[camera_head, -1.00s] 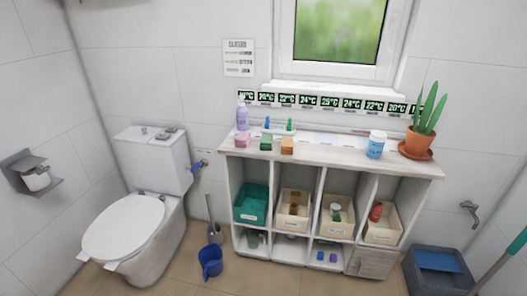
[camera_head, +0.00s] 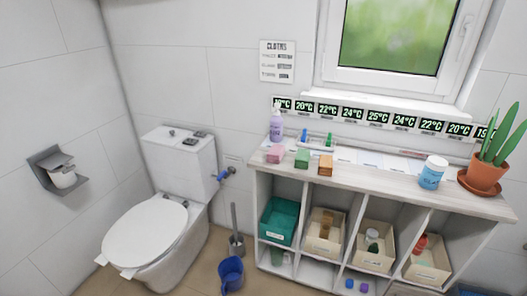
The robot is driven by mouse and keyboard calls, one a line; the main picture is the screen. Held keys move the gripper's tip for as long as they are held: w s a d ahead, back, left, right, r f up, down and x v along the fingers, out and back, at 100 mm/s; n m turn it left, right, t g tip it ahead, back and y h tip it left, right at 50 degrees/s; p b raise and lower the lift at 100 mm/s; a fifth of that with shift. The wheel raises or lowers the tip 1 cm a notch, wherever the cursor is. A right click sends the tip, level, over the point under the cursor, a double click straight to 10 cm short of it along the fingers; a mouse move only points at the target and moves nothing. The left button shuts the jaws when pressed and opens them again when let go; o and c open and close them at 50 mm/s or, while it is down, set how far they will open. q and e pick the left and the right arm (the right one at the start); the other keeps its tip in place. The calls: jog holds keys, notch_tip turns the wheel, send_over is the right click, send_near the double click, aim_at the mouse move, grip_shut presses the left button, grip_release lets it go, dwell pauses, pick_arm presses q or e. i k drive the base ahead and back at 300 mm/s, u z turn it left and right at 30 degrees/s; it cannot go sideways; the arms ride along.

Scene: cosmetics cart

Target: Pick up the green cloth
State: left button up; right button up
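The green cloth (camera_head: 302,158) looks like a small folded block and lies on top of the white shelf unit (camera_head: 387,185). It sits between a pink folded cloth (camera_head: 275,154) on its left and an orange one (camera_head: 326,165) on its right, with small gaps between them. Nothing covers it. Neither of my grippers is in the head view.
A purple pump bottle (camera_head: 276,125) and a small tray with blue and green items (camera_head: 316,144) stand behind the cloths. A blue-labelled tub (camera_head: 432,173) and a potted plant (camera_head: 484,174) stand to the right. A toilet (camera_head: 150,237), a brush (camera_head: 236,243) and a blue jug (camera_head: 231,273) are left.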

aim_at(302, 157)
jog(key=u, duration=0.1)
jog(key=i, duration=0.95)
jog(key=z, duration=0.4)
